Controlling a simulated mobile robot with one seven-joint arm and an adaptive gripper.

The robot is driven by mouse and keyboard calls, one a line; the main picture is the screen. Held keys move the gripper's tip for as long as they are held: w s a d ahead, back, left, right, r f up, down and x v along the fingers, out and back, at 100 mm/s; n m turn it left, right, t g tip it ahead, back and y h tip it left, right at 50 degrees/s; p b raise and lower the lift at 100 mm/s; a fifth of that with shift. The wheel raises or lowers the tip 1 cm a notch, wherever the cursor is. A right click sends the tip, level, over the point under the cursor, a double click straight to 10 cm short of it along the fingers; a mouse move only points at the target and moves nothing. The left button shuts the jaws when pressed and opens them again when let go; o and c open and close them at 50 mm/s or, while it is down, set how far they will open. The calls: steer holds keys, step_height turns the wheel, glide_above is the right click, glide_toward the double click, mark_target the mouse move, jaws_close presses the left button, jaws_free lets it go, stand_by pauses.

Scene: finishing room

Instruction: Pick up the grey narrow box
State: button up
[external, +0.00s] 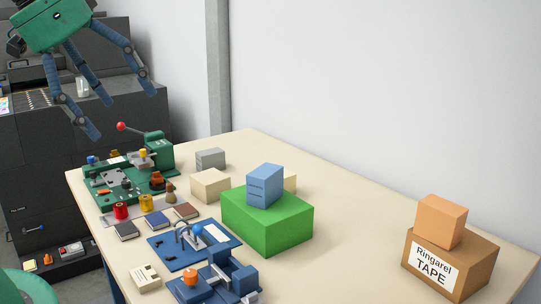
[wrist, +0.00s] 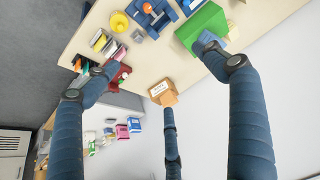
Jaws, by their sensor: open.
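The grey narrow box (external: 210,158) sits on the back left part of the cream table, behind a cream box, in the external view. I cannot make it out in the wrist view. My gripper (external: 118,108) has blue jointed fingers spread wide, open and empty. It hangs high at the upper left of the external view, apart from the grey box, which lies lower and to its right. In the wrist view the open fingers (wrist: 168,90) reach in from below with nothing held between them.
A green box (external: 265,222) carries a blue box (external: 264,186). Cream boxes (external: 210,186) stand near the grey one. A green machine (external: 125,180) and a blue machine (external: 215,283) stand left and front. A tape carton (external: 475,268) bears an orange box (external: 441,221). The table's right middle is clear.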

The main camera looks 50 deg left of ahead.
stand_by(0.3)
steer(key=w+a+r, duration=0.1)
steer(key=w+a, duration=0.2)
steer(key=w, duration=0.3)
steer(key=w+a+r+b, duration=0.1)
steer(key=w+a, duration=0.2)
steer(key=w, duration=0.3)
steer(key=w+a+r, duration=0.1)
steer(key=w+a, duration=0.1)
steer(key=w, duration=0.4)
steer(key=g+b, duration=0.1)
steer(key=b, duration=0.2)
glide_above(210, 153)
steer(key=s, duration=0.5)
step_height(210, 153, down, 31)
steer(key=shift+w+a+f+m, duration=0.15)
steer(key=shift+w+f+m, duration=0.05)
steer(key=shift+f+m, duration=0.1)
steer(key=shift+b+x, duration=0.7)
steer(key=shift+x, duration=3.55)
